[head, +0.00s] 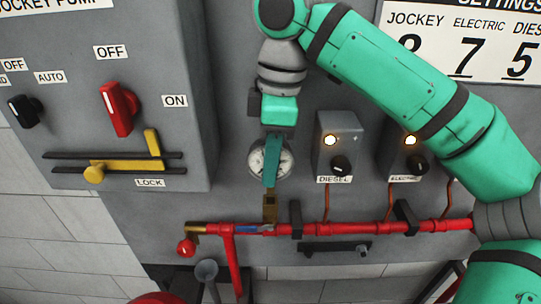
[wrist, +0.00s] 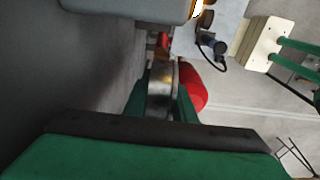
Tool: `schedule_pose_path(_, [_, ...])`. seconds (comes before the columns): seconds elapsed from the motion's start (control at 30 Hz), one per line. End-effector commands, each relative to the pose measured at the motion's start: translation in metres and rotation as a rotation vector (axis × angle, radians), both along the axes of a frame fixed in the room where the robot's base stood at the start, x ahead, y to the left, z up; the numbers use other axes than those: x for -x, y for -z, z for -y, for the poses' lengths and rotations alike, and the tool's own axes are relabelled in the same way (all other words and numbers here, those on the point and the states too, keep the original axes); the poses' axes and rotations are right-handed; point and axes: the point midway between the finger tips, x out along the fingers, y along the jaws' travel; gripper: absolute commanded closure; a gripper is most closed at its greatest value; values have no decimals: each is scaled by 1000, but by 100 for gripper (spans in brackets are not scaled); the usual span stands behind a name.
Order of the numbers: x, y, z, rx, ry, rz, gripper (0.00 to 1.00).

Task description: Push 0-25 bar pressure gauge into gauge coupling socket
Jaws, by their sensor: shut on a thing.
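The pressure gauge (head: 257,164) has a round white dial and a metal rim. It is upright in the head view, above the red pipe. My gripper (head: 271,172) reaches down from above and is shut on the gauge, with a green finger across the dial. In the wrist view the gauge's metal case (wrist: 161,90) sits between the two green fingers. A brass coupling socket (head: 269,208) stands on the red pipe directly below the gauge. The finger hides part of the join, so I cannot tell how far the stem is inside. The dial markings are too small to read.
The red pipe (head: 340,228) runs across the panel, with a blue-handled valve (head: 246,229) to the left. Diesel (head: 340,140) and electric (head: 405,165) switch boxes are to the right. The jockey pump cabinet (head: 195,90) juts out to the left.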

Motion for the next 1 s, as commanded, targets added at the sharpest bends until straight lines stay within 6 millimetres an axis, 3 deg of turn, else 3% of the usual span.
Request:
schedule_pose_path(0.7, [0, 41, 0, 0, -2, 0, 100])
schedule_pose_path(1.0, [1, 48, -2, 1, -5, -1, 100])
